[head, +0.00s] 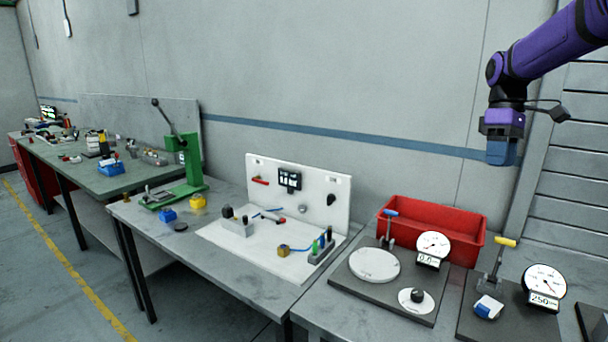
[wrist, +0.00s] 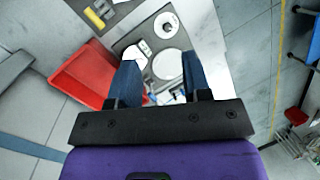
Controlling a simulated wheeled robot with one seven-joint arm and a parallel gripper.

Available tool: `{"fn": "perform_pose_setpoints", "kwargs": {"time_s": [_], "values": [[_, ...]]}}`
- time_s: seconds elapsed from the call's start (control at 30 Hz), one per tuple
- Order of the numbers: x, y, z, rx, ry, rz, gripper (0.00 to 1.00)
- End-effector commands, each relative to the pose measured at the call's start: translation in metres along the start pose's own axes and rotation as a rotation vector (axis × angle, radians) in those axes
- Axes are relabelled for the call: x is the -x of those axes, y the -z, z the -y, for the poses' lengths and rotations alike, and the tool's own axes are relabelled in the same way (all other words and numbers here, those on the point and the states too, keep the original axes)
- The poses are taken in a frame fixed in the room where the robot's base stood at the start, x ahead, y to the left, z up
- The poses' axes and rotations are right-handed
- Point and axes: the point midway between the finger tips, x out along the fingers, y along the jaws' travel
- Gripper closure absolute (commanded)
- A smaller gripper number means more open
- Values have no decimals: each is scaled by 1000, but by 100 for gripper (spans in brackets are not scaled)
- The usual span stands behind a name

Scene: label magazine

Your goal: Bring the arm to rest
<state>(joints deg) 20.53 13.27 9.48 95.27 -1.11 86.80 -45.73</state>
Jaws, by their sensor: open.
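My gripper (head: 501,152) hangs at the upper right of the head view, high above the workbench, with its blue fingers pointing down. In the wrist view its two blue fingers (wrist: 160,82) stand apart with nothing between them. My purple arm reaches in from the upper right corner. The gripper touches nothing. From the wrist view, a red bin (wrist: 82,72) and a round white plate (wrist: 168,64) on the bench lie well below the fingers.
Below stand the red bin (head: 432,222), two dial gauges (head: 433,245) (head: 545,283) and the round white plate (head: 374,265). A white panel fixture (head: 298,190) and a green lever press (head: 185,165) stand to the left. The air around the gripper is free; the wall is behind.

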Motion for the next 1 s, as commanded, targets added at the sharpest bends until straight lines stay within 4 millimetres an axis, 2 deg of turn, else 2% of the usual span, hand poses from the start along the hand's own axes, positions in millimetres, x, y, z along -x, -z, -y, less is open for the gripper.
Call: {"fn": "perform_pose_setpoints", "kwargs": {"time_s": [0.1,0.47,0.77,1.0], "values": [[5,-10,29,-43,-52,-28,56],[5,-46,102,-186,-178,-141,56],[-9,-80,155,-299,-253,-266,56],[-29,-109,190,-386,-289,-381,56]]}}
